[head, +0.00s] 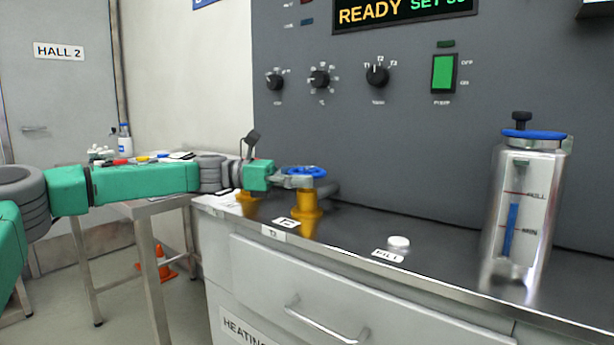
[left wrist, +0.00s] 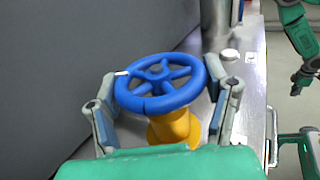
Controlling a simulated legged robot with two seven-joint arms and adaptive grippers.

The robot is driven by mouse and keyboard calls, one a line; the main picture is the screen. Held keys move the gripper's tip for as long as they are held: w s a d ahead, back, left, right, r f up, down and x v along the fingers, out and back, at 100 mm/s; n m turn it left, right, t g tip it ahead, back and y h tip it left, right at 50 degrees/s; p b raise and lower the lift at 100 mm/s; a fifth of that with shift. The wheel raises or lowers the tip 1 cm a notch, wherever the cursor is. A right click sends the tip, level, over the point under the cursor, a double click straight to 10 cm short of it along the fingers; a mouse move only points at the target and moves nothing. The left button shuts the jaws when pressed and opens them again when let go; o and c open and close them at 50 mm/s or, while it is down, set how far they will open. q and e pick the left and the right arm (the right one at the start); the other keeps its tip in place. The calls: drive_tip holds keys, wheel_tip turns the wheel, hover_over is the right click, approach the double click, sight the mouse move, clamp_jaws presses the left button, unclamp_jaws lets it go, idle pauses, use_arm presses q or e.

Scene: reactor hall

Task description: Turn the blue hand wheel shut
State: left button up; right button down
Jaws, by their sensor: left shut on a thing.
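The blue hand wheel (head: 305,171) sits flat on top of a yellow valve body (head: 307,205) on the steel counter. In the left wrist view the spoked wheel (left wrist: 160,72) fills the middle, with a small white mark at its left rim and the yellow body (left wrist: 174,128) below it. My left gripper (head: 300,181) is shut on the wheel, one finger on each side of the rim; both fingers (left wrist: 168,90) show in the left wrist view. My right gripper (left wrist: 304,77) appears small at the upper right there, apart from the wheel; its jaws are unclear.
A second yellow fitting (head: 247,196) stands left of the valve, partly behind my left arm. A white round button (head: 399,242) and a metal canister with a blue-topped lid (head: 522,200) stand to the right. The grey control panel (head: 400,135) rises behind the counter.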

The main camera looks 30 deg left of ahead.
use_arm(q)
drive_tip(key=shift+w+a+r, duration=0.1)
drive_tip(key=shift+a+r, duration=0.05)
drive_tip(key=shift+r, duration=0.2)
drive_tip(key=o, duration=1.1)
drive_tip(key=shift+o, duration=0.2)
drive_tip(key=shift+f, duration=0.15)
drive_tip(key=shift+v, duration=3.75)
drive_tip(key=shift+f, duration=0.15)
